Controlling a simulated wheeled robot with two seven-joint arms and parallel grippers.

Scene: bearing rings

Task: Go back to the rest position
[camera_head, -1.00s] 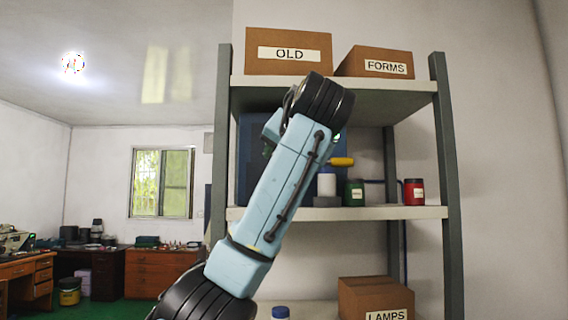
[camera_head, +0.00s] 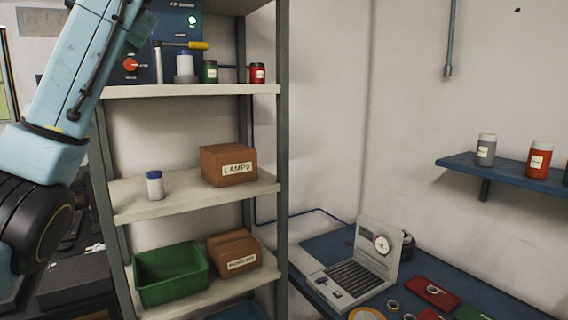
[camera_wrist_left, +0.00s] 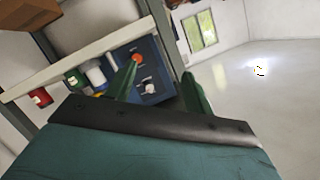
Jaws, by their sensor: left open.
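My left arm, light blue with black joints, rises at the left edge of the head view; its gripper is out of that view. In the left wrist view my left gripper (camera_wrist_left: 158,86) is open, its two green fingers apart with nothing between them. Beyond the fingers is the blue control box (camera_wrist_left: 150,72) on a shelf; it also shows in the head view (camera_head: 172,20). My right arm and gripper are not in view. Small rings (camera_head: 393,305) lie on the blue workbench (camera_head: 325,244) at the lower right.
The grey shelf rack (camera_head: 283,150) stands close beside my left arm. It holds jars, a LAMPS box (camera_head: 229,165), a green bin (camera_head: 171,274) and another carton (camera_head: 234,250). A gauge device (camera_head: 378,250) and a red tray (camera_head: 432,291) are on the bench. A blue wall shelf (camera_head: 510,170) carries jars.

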